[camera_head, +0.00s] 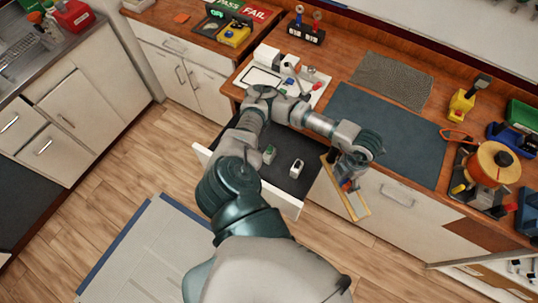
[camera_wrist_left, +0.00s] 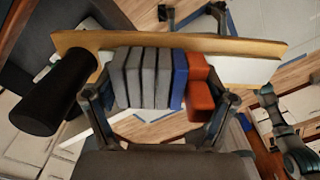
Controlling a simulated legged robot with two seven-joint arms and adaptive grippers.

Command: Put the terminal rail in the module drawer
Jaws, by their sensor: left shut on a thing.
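The terminal rail (camera_head: 357,205) is a long yellowish strip. In the left wrist view the rail (camera_wrist_left: 185,43) carries a row of grey, blue and orange blocks. My left gripper (camera_head: 348,182) is shut on it, with fingers on both sides of the block row in the left wrist view (camera_wrist_left: 160,97). The rail hangs tilted in front of the counter, right of the open module drawer (camera_head: 283,203). The drawer has a dark floor and holds a green-and-grey module (camera_head: 269,154) and a white module (camera_head: 296,168). My arm hides part of the drawer. My right gripper is not in view.
A blue-grey mat (camera_head: 385,125) lies on the wooden counter above the rail. A white tray (camera_head: 262,77) with small items sits behind the drawer. A spool stand (camera_head: 490,165) is at the right. The wooden floor below the drawer is partly clear.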

